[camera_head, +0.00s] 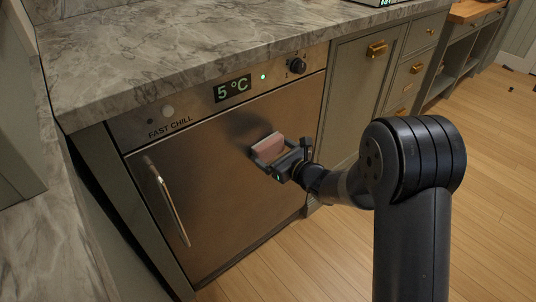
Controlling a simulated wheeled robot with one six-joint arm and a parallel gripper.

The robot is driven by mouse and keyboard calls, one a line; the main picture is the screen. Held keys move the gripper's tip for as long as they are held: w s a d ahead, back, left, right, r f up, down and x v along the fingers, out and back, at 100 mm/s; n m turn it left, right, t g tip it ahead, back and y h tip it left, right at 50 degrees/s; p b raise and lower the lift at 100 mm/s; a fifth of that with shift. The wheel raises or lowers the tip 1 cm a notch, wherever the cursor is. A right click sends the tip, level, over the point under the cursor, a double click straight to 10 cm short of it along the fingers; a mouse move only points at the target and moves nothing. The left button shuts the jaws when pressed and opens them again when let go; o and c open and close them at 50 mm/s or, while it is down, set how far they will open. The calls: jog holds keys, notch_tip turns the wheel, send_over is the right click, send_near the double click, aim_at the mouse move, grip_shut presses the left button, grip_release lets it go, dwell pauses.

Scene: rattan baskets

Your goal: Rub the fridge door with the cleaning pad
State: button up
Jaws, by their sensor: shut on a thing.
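The fridge door (215,210) is a brushed steel panel under the marble counter, with a bar handle (167,200) on its left side. My gripper (268,152) is in front of the upper right part of the door. It is shut on a pinkish-brown cleaning pad (268,146), held between its fingers. A dark smudge-like reflection or shadow shows on the door just behind the pad. I cannot tell whether the pad touches the door. The door looks closed.
The control strip above the door has a "5 °C" display (233,88) and a knob (297,66). The marble counter (190,45) overhangs it. Cabinets with brass handles (376,49) stand to the right.

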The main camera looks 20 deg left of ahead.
aim_at(281, 145)
jog(key=shift+w+d+r, duration=0.1)
jog(key=shift+w+d, duration=0.25)
jog(key=shift+w, duration=0.4)
jog(key=shift+w+d+r, duration=0.1)
jog(key=shift+w+d, duration=0.25)
jog(key=shift+w, duration=0.4)
jog(key=shift+c, duration=0.3)
jog(key=w, duration=0.1)
jog(key=w+d, duration=0.1)
jog(key=shift+w+d+f, duration=0.15)
jog(key=shift+w+f, duration=0.05)
jog(key=shift+w, duration=0.1)
jog(key=shift+s+a+f+b, duration=0.1)
jog(key=shift+s+a+b, duration=0.45)
jog(key=shift+s+b, duration=0.4)
jog(key=shift+s+a+r+b, duration=0.1)
jog(key=shift+s+a+b, duration=0.5)
jog(key=shift+s, duration=0.6)
jog(key=shift+s+a+f+b, duration=0.1)
jog(key=shift+s+a+b, duration=0.35)
jog(key=shift+s+b, duration=0.5)
jog(key=shift+s+a, duration=0.25)
jog(key=shift+s, duration=0.45)
